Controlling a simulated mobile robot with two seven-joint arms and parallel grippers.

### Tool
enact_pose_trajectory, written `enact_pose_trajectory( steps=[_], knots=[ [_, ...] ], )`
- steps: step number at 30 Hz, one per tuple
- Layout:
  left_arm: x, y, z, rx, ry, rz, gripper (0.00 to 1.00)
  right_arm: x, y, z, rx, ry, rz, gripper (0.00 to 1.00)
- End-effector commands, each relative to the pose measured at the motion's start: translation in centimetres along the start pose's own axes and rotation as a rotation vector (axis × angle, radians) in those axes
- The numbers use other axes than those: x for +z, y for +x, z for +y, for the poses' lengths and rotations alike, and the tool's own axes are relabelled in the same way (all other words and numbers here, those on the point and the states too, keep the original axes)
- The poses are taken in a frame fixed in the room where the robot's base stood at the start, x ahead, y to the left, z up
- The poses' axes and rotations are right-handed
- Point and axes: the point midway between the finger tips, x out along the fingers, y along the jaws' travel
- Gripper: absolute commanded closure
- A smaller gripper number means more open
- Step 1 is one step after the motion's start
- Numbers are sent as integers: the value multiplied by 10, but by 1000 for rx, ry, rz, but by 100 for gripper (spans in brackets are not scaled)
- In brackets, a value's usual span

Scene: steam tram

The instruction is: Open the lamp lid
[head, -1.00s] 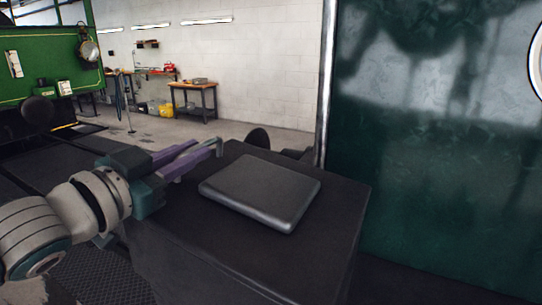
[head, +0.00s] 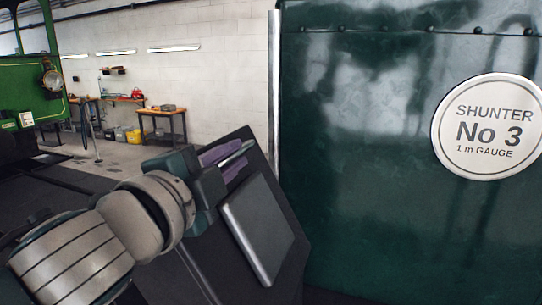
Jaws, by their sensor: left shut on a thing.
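The lid (head: 291,217) is a flat black slab with a raised dark grey rectangular panel (head: 258,228) on its face. It stands tilted up steeply at the lower middle of the head view, in front of the dark green wall. My left gripper (head: 238,158), with purple fingers, is at the lid's upper edge and is shut on it. The exact contact of the fingertips is hard to make out. What lies under the lid is hidden. My right gripper is not in view.
The dark green riveted metal wall (head: 380,200) with a round white "SHUNTER No 3" plate (head: 487,127) fills the right side. A green vehicle with a lamp (head: 52,80) stands at far left. Workbenches (head: 163,113) line the white back wall, with open floor before them.

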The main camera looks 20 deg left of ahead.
Motion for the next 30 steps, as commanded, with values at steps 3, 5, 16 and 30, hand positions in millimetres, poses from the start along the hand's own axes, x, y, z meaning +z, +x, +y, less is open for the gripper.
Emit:
enact_pose_trajectory(
  steps=[3, 5, 16, 30],
  knots=[
    [-29, 1, -6, -11, 105, 8, 100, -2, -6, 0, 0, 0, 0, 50],
    [-42, 1, -4, -12, 158, 8, 100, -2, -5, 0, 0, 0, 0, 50],
    [-109, 0, 17, -14, 431, 7, 100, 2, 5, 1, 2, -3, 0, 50],
    [-137, 0, 30, -14, 558, 7, 100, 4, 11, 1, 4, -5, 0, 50]
  ],
)
